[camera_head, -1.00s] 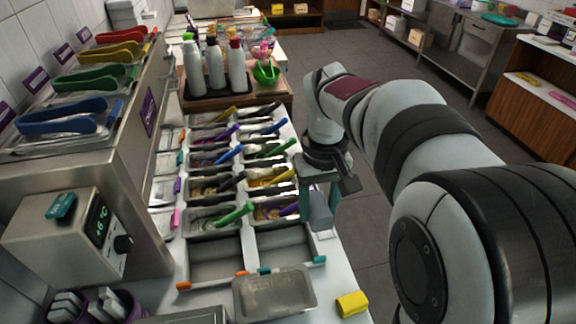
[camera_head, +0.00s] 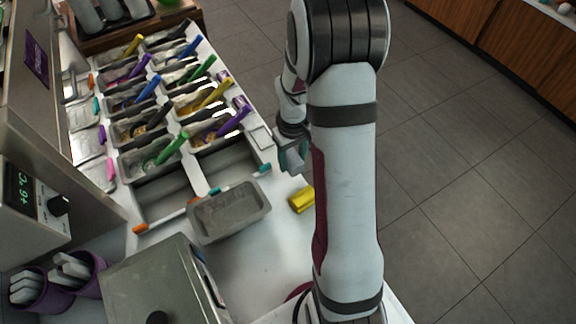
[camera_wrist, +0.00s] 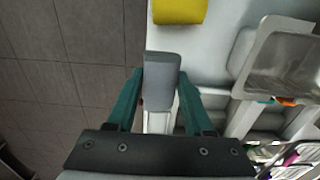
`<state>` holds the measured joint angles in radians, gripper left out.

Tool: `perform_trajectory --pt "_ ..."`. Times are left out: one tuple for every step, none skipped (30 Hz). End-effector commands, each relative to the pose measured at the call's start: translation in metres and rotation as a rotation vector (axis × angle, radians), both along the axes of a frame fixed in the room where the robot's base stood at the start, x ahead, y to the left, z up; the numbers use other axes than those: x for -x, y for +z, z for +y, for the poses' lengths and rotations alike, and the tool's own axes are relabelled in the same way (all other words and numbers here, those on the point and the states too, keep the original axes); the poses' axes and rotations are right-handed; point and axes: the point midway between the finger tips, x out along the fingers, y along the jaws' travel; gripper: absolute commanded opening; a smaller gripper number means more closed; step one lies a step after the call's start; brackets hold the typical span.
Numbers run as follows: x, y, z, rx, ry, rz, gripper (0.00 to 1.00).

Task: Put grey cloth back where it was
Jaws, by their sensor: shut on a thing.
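My gripper (camera_wrist: 160,76) is shut on the grey cloth (camera_wrist: 161,66), a small folded grey block between the two teal fingers in the wrist view. In the head view my gripper (camera_head: 291,157) is over the right edge of the white counter, right of the topping bins; the cloth is mostly hidden there. A yellow cloth or sponge (camera_head: 301,199) lies on the counter just in front of my gripper; it also shows at the top of the wrist view (camera_wrist: 180,9). Whether the grey cloth touches the counter I cannot tell.
A grey metal pan (camera_head: 230,222) sits left of the yellow piece, by two empty bins. Several filled bins with coloured-handled utensils (camera_head: 150,160) stand behind. A lidded metal box (camera_head: 160,285) is at front left. Bare counter (camera_head: 262,250) lies in front of the yellow piece.

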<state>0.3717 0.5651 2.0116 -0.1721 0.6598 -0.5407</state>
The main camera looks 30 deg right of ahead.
Motion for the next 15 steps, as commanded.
perform_trajectory --pt "-0.005 -0.004 0.004 0.000 0.002 0.001 0.00" --pt "-0.006 -0.006 0.006 0.000 0.001 0.001 0.00" --pt "-0.007 -0.012 0.007 -0.001 0.000 0.003 0.00" --pt "-0.008 -0.018 0.007 -0.001 0.000 0.003 0.00" --pt "-0.007 -0.025 0.008 -0.001 -0.001 0.005 0.00" --pt "-0.007 -0.033 0.008 -0.001 -0.001 0.004 0.00" --pt "-0.008 -0.038 0.007 -0.001 -0.001 0.003 0.00" --pt "-0.008 -0.042 0.007 -0.001 -0.001 0.003 0.00" --pt "-0.008 -0.045 0.007 -0.001 -0.001 0.002 0.00" --pt "-0.008 -0.046 0.007 0.000 -0.001 0.000 0.00" --pt "-0.008 -0.047 0.007 0.000 -0.001 -0.001 0.00" --pt "-0.009 -0.046 0.007 0.001 -0.001 -0.001 0.00" --pt "-0.009 -0.046 0.007 0.001 -0.001 -0.001 0.00" --pt "-0.008 -0.046 0.007 0.001 -0.001 -0.001 0.00" --pt "-0.008 -0.046 0.007 0.001 -0.001 -0.001 0.00"
